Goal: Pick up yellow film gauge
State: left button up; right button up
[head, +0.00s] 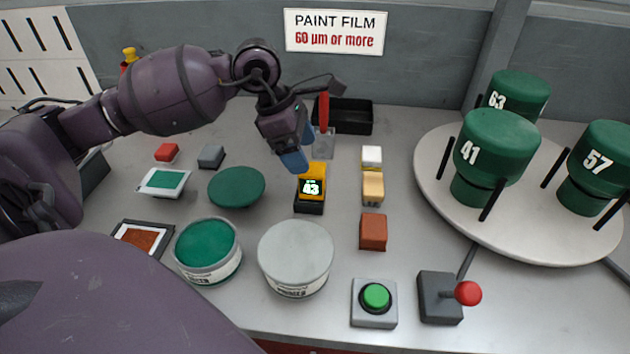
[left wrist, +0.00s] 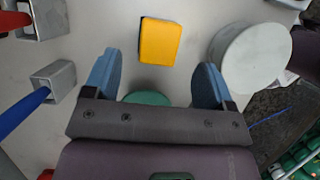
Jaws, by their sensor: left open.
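The yellow film gauge (head: 317,172) stands in a dark base on the table, with a lit display reading 43. In the left wrist view the gauge (left wrist: 160,41) is a yellow block ahead of and between the fingertips, apart from both. My left gripper (head: 300,150) is open and empty, with blue fingers just behind and above the gauge in the head view. The open left gripper also shows in the left wrist view (left wrist: 154,78). My right gripper is not in view.
A black tray (head: 350,116) and red-handled tool (head: 323,112) are behind. A turntable (head: 440,190) carries green cylinders.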

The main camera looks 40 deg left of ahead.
aim_at(316, 175)
pick_arm(q)
jog(key=shift+w+d+f, duration=0.15)
jog(key=shift+d+f, duration=0.05)
jog(key=shift+f, duration=0.5)
jog(key=shift+w+d+f, duration=0.1)
jog(key=shift+f, duration=0.2)
jog(key=b+x, duration=0.1)
jog(key=x, duration=0.3)
jog(key=shift+f, duration=0.1)
jog(key=shift+w+d+f, duration=0.1)
jog(key=shift+d+f, duration=0.1)
jog(key=shift+f, duration=0.15)
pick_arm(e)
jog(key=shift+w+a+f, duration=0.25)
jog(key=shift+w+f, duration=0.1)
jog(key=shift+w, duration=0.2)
pick_arm(q)
jog(key=c, duration=1.1)
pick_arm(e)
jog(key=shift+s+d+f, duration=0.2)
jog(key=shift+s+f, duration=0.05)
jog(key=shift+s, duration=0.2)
pick_arm(q)
jog(key=shift+r, duration=0.1)
